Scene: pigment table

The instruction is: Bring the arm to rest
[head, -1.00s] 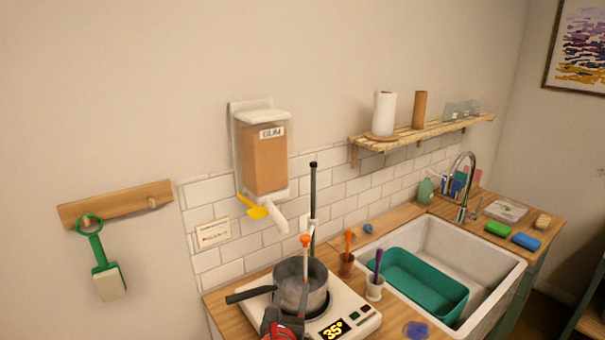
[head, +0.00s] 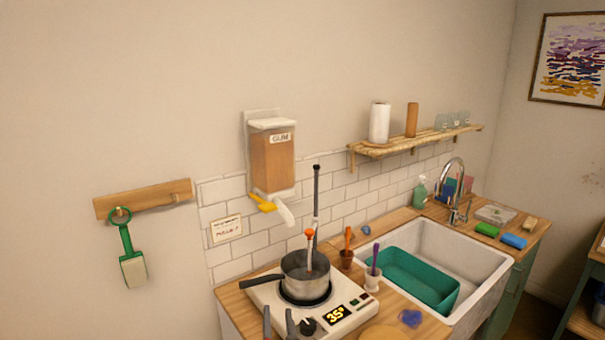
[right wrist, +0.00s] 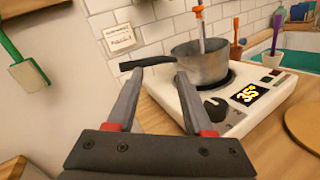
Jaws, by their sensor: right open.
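My right gripper (head: 279,325) shows at the bottom edge of the head view, in front of the hot plate. In the right wrist view (right wrist: 158,95) its two fingers are apart with nothing between them. A grey pot (head: 306,277) with a dark handle stands on the white hot plate (head: 345,318), whose display reads 35°. An orange-topped stick (head: 309,248) stands in the pot. The pot also shows beyond the fingertips in the right wrist view (right wrist: 202,66). My left gripper is out of view.
A gum dispenser (head: 272,160) with a yellow lever hangs on the wall. A green brush (head: 128,250) hangs from a wooden rail at left. Two small pots with tools stand right of the hot plate. A sink (head: 490,270) holds a teal tub (head: 405,280). A round wooden board (right wrist: 303,125) lies at right.

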